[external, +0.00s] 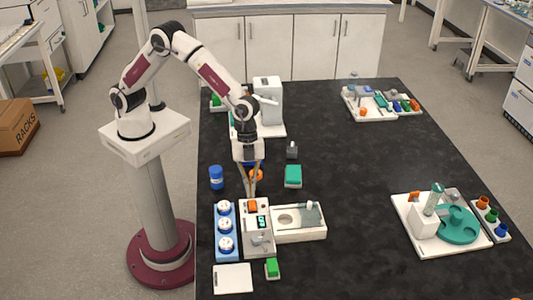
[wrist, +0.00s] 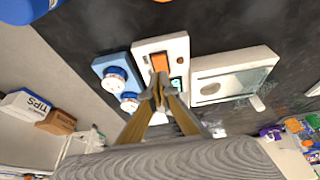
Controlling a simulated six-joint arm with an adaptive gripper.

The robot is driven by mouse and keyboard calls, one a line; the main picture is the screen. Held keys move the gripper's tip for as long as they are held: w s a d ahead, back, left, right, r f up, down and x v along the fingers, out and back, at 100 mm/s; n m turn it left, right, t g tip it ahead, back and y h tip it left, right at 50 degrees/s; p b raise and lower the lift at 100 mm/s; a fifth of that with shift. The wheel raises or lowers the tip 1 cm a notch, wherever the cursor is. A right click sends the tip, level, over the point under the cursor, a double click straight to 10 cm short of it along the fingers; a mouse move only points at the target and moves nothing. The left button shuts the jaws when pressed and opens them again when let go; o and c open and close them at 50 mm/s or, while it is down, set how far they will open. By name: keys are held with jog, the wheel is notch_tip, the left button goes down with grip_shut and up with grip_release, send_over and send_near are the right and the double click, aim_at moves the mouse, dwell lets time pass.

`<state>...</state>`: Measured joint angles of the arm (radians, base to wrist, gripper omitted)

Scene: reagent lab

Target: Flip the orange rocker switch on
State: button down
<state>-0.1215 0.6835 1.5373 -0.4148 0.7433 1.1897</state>
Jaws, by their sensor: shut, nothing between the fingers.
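The orange rocker switch (wrist: 160,62) sits at one end of a white panel (wrist: 178,44) that also carries a small teal display (wrist: 176,84). In the external view the switch (external: 252,206) is at the far end of the panel (external: 257,243). My gripper (wrist: 159,88) is shut and empty, its fingertips just at the near edge of the switch in the wrist view. In the external view my gripper (external: 251,195) points down right over the switch. I cannot tell whether the tips touch it. The switch's tilt is too small to read.
A blue rack (external: 235,233) with white-capped bottles stands left of the panel, a white tray (external: 318,235) right of it. A blue bottle (external: 216,177), an orange object (external: 257,175) and a teal block (external: 293,176) are behind.

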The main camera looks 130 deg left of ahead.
jog(key=v, duration=1.1)
jog(key=shift+r, duration=0.1)
jog(key=shift+w+d+r, duration=0.3)
jog(key=shift+w+d, duration=0.05)
jog(key=shift+w, duration=0.2)
send_over(252, 205)
jog(key=f, duration=1.1)
jog(key=shift+s+a+f, duration=0.15)
jog(key=shift+a+f, duration=0.1)
jog(key=shift+a, duration=0.05)
jog(key=shift+d+f, duration=0.1)
jog(key=shift+f, duration=0.75)
